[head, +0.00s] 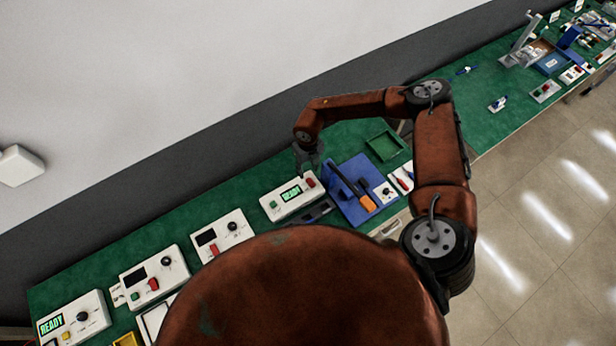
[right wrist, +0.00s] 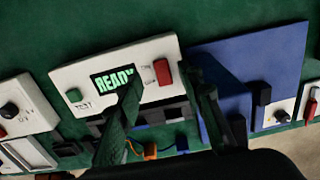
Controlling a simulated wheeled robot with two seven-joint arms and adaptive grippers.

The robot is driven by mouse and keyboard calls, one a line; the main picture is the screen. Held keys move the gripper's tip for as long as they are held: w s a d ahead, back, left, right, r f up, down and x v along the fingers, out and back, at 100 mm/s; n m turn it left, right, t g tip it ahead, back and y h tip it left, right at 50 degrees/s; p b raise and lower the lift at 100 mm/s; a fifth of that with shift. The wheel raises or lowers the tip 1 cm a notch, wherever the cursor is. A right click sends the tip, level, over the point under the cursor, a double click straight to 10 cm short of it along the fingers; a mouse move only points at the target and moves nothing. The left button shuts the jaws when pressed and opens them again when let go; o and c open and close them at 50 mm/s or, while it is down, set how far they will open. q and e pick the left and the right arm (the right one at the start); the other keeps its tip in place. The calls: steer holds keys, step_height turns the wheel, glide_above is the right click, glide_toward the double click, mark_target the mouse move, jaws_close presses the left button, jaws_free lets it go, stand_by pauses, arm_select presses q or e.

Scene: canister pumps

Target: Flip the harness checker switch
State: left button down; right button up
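A white box, which looks like the harness checker (head: 279,209), stands on the green bench and shows lit READY text. It also shows in the right wrist view (right wrist: 135,58), with a green button (right wrist: 74,95) marked TEST at left and a red switch (right wrist: 162,72) at right. My right gripper (head: 309,166) is just above the box's right end, by the red switch (head: 310,182). In the right wrist view its fingers (right wrist: 168,90) are spread and empty, one in front of the display, one right of the switch. Contact cannot be told. My left gripper is out of view.
A blue board (head: 343,204) with an orange-handled tool stands right of the box. A green tray (head: 384,146) lies behind it. Other white instrument boxes (head: 222,236) stand to the left. My body hides the bench front. A grey wall strip runs behind the bench.

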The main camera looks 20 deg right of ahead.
mark_target(308, 179)
step_height(308, 179, down, 6)
stand_by(0.4)
steer(key=shift+p, duration=0.3)
jaws_close()
